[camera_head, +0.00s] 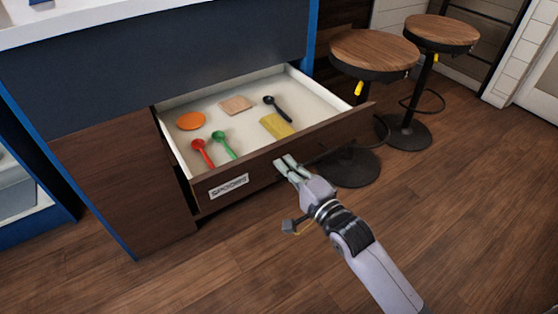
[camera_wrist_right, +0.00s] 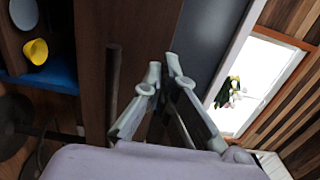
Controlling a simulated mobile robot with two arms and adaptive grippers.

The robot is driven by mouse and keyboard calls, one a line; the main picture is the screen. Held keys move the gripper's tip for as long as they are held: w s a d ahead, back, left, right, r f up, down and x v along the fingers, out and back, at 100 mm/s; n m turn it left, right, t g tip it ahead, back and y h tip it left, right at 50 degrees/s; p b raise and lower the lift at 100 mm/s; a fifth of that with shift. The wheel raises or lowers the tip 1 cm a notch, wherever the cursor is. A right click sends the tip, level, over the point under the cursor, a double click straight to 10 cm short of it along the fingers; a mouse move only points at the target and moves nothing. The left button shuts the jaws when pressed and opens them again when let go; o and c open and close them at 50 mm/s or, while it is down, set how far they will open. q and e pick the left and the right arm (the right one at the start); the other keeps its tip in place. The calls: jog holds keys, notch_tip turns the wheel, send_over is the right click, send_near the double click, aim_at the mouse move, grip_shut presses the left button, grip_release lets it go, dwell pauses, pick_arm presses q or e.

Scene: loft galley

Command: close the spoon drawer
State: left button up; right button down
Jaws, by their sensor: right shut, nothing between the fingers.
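The spoon drawer (camera_head: 330,137) stands pulled out of the dark wood cabinet in the head view. Its brown front carries a white label reading "SPOONS" (camera_head: 229,186). Inside lie a red spoon (camera_head: 203,152), a green spoon (camera_head: 223,144) and a black spoon (camera_head: 276,107). My right gripper (camera_head: 284,164) is shut and empty. Its fingertips are at the outer face of the drawer front, right of the label; I cannot tell whether they touch. In the right wrist view the gripper (camera_wrist_right: 165,75) is beside a brown panel. My left gripper is not in view.
The drawer also holds an orange disc (camera_head: 190,121), a tan square (camera_head: 236,105) and a yellow block (camera_head: 277,125). Two stools stand to the right, the nearer stool (camera_head: 372,52) close to the drawer's right end. The wood floor (camera_head: 200,275) in front is clear.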

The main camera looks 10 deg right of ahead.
aim_at(273, 152)
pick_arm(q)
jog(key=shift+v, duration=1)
pick_arm(e)
jog(key=shift+x, duration=1.65)
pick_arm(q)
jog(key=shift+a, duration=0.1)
